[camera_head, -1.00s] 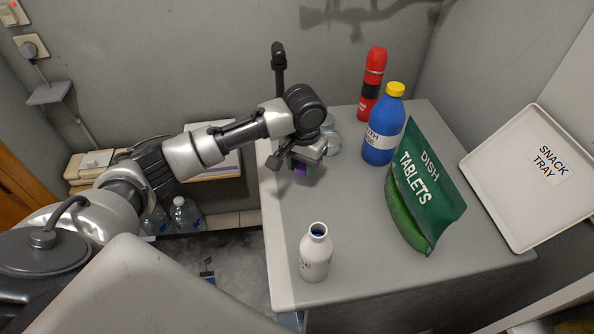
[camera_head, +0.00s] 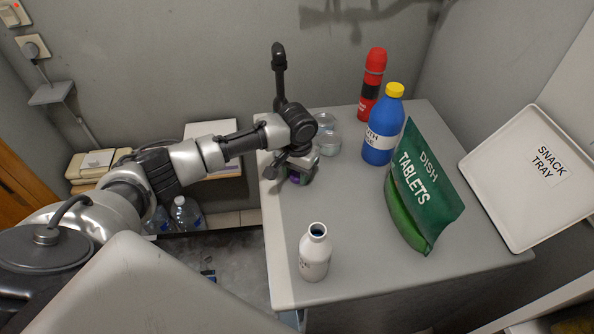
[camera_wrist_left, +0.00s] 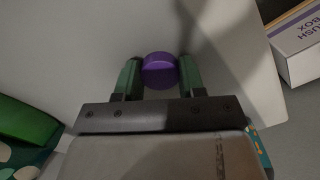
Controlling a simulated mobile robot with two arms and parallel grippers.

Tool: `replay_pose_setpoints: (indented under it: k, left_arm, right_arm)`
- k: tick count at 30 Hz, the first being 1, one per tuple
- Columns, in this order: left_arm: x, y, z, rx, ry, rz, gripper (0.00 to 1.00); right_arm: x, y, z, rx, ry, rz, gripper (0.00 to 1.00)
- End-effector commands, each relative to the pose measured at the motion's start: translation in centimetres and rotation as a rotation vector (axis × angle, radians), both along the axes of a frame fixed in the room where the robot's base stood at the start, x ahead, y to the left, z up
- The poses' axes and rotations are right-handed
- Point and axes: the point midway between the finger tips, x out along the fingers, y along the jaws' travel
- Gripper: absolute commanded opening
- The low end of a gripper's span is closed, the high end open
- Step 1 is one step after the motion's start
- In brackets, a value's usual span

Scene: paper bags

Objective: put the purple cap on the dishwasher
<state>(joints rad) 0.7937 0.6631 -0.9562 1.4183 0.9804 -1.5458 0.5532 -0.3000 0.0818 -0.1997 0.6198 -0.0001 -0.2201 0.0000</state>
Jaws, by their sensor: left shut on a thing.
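The purple cap (camera_wrist_left: 159,70) sits between the green fingers of my left gripper (camera_wrist_left: 158,78) in the left wrist view. The gripper is shut on it. In the head view my left gripper (camera_head: 295,180) is over the left edge area of the dishwasher's grey top (camera_head: 350,215), with only a little purple of the cap showing. I cannot tell whether the cap touches the top. The white bottle (camera_head: 314,255) stands open-mouthed near the front left of the top. My right gripper is not in view.
Clear glass jars (camera_head: 327,130) stand just behind my left gripper. A blue bottle (camera_head: 383,130), a red flask (camera_head: 372,85), a green dish tablets pouch (camera_head: 425,190) and a snack tray (camera_head: 505,200) are to the right. The middle of the top is clear.

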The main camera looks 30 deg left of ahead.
Motion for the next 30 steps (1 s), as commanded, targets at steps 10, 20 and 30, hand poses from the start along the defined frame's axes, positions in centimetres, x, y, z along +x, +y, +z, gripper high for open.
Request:
replay_pose_setpoints:
  k: [10,20,30]
  left_arm:
    - [-0.3,-0.1,-1.4,0.000,0.007,0.000,0.11]
    - [-0.3,-0.3,-1.6,-0.003,0.010,-0.001,0.65]
    - [-0.2,-0.4,0.7,-0.006,0.007,-0.005,0.65]
  right_arm:
    - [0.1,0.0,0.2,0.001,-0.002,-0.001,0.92]
    - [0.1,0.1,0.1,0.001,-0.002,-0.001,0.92]
    - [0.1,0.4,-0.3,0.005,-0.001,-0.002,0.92]
